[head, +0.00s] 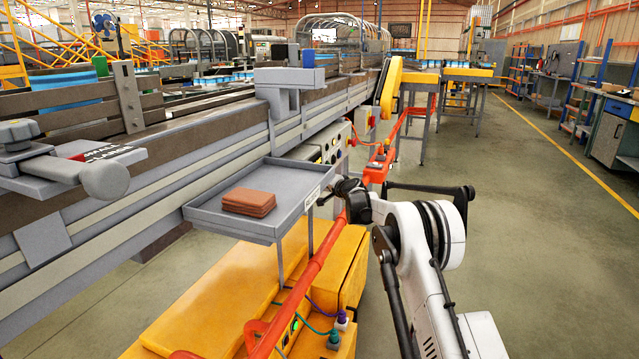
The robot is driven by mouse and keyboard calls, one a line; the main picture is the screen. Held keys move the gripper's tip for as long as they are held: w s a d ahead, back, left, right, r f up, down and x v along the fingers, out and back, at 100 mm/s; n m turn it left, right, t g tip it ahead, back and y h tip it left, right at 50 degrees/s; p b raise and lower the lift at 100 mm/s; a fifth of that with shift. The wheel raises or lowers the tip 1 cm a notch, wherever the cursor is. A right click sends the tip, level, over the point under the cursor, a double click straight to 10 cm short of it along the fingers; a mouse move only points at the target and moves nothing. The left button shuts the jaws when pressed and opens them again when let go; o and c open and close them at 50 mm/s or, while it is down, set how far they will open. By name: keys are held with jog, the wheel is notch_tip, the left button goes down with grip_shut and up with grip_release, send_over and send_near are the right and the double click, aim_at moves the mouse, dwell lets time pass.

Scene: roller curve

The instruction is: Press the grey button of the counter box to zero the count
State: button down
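I cannot pick out the counter box or its grey button for certain. A light grey panel with small coloured buttons (335,146) is on the conveyor's side, beyond the tray. My gripper (328,197) is small and dark at the end of my white arm, just right of the tray's right wall. It points left, close to a white label (312,198) with dark marks on that wall. I cannot tell whether it touches the wall. Its fingers are too small and dark to show whether they are open or shut.
A grey tray (212,217) holds a stack of brown pads (249,201). The long conveyor (190,150) runs along the left. An orange-red rail (318,262) passes below the tray, beside a yellow cabinet (215,295). Open floor (540,230) lies to the right.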

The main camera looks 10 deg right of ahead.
jog(key=shift+w+a, duration=0.1)
jog(key=shift+a, duration=0.05)
dwell(0.6)
jog(key=shift+s+d, duration=0.45)
jog(key=shift+d, duration=0.3)
jog(key=d, duration=0.1)
jog(key=s+d, duration=0.1)
jog(key=d, duration=0.1)
jog(key=s+d, duration=0.1)
jog(key=shift+s+d+b, duration=0.15)
jog(key=shift+d+b, duration=0.1)
jog(key=shift+b, duration=0.05)
dwell(0.5)
